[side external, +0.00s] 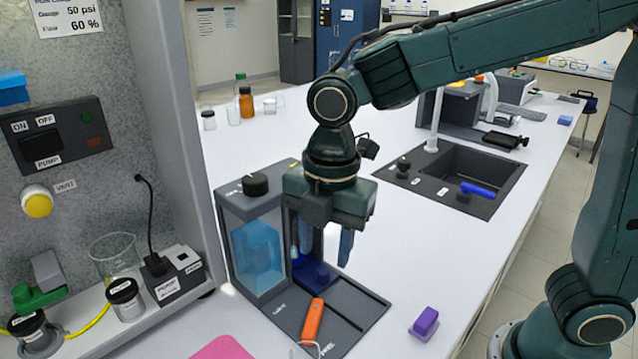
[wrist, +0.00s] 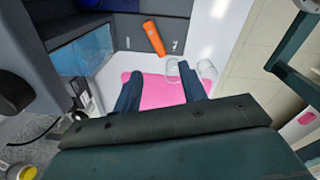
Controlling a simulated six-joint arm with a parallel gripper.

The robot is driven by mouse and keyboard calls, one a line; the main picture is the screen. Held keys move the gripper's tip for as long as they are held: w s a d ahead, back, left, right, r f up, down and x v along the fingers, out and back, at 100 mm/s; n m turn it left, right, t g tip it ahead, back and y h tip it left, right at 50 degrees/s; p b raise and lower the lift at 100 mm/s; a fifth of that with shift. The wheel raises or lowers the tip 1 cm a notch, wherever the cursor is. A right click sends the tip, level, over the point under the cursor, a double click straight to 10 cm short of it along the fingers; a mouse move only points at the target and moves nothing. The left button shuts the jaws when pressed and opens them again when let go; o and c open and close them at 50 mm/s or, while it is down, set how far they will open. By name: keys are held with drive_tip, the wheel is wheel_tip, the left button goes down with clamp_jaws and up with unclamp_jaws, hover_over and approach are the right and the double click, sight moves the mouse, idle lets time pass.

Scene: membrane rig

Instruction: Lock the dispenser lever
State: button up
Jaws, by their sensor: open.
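The dispenser (side external: 230,225) is a grey unit with a clear window onto blue liquid and a black knob (side external: 255,184) on top. Its dark flat base (side external: 365,305) carries small white markings. An orange bar (side external: 313,318) lies on the base near its front; it also shows in the wrist view (wrist: 154,38). I cannot tell for sure whether this bar is the lever. My gripper (side external: 322,245) is open and empty, pointing down above the base, right of the tank. Its fingers (wrist: 160,90) show apart in the wrist view. The gripper hides part of the dispenser's right side.
A purple block (side external: 425,322) lies right of the base. A pink mat (side external: 222,348) is at the front. A panelled cabinet (side external: 95,120) with a pump box (side external: 175,275) and beaker (side external: 117,250) stands left. A sink (side external: 455,172) is behind right, with clear bench between.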

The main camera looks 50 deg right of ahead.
sight(309, 328)
drive_tip(key=shift+w+a+f+n+g, duration=0.15)
drive_tip(key=shift+a+f+n, duration=0.3)
drive_tip(key=shift+a+n, duration=0.25)
drive_tip(key=shift+w+a+f+n+g, duration=0.15)
drive_tip(key=shift+a+f+n, duration=0.4)
drive_tip(key=shift+a, duration=0.25)
wheel_tip(309, 328, down, 14)
drive_tip(key=shift+r, duration=0.2)
clamp_jaws()
